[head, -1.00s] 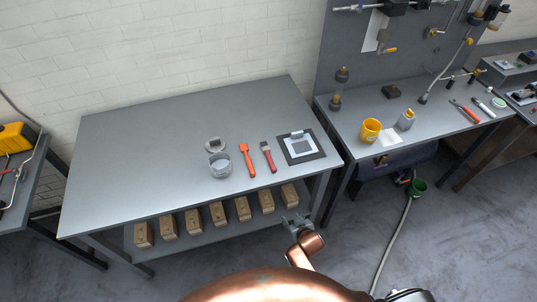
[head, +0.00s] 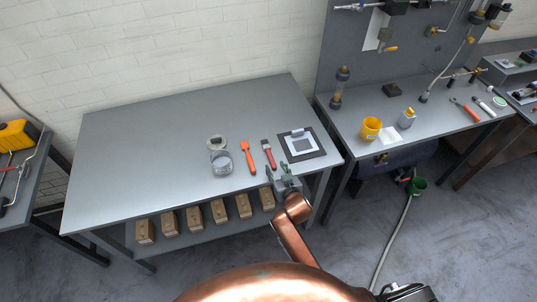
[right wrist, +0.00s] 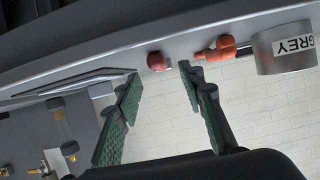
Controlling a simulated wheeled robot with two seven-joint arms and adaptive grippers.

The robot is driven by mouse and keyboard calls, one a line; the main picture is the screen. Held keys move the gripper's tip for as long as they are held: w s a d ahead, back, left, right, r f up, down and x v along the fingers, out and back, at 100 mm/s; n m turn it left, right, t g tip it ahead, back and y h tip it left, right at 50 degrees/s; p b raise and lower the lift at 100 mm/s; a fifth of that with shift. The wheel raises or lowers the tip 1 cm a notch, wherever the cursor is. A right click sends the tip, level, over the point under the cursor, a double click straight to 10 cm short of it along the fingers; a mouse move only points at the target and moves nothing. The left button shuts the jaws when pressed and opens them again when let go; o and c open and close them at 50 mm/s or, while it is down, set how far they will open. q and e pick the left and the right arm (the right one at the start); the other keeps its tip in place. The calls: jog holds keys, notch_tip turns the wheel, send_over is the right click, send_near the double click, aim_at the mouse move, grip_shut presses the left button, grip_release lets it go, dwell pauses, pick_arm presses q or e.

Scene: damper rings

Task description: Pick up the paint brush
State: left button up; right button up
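The paint brush (head: 268,153), with a red handle and a greyish upper end, lies on the grey workbench (head: 150,150), its handle towards the front edge. In the right wrist view its red handle end (right wrist: 157,61) shows between and beyond my fingertips. My right gripper (head: 278,171) is open and empty at the bench's front edge, just short of the handle. In the right wrist view the right gripper (right wrist: 160,76) has its fingers well apart. An orange tool (head: 248,158) lies to the left of the brush. My left gripper is not in view.
A tin (head: 221,164) labelled GREY and a round lid (head: 216,142) are left of the tools. A dark framed pad (head: 301,145) lies close on the right. Wooden blocks (head: 219,211) stand on the lower shelf. The bench's left half is clear.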

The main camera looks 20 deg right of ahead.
aim_at(273, 162)
jog(key=x, duration=0.4)
jog(key=shift+w+b, duration=0.3)
jog(key=shift+w, duration=0.05)
jog(key=shift+c, duration=0.7)
grip_shut()
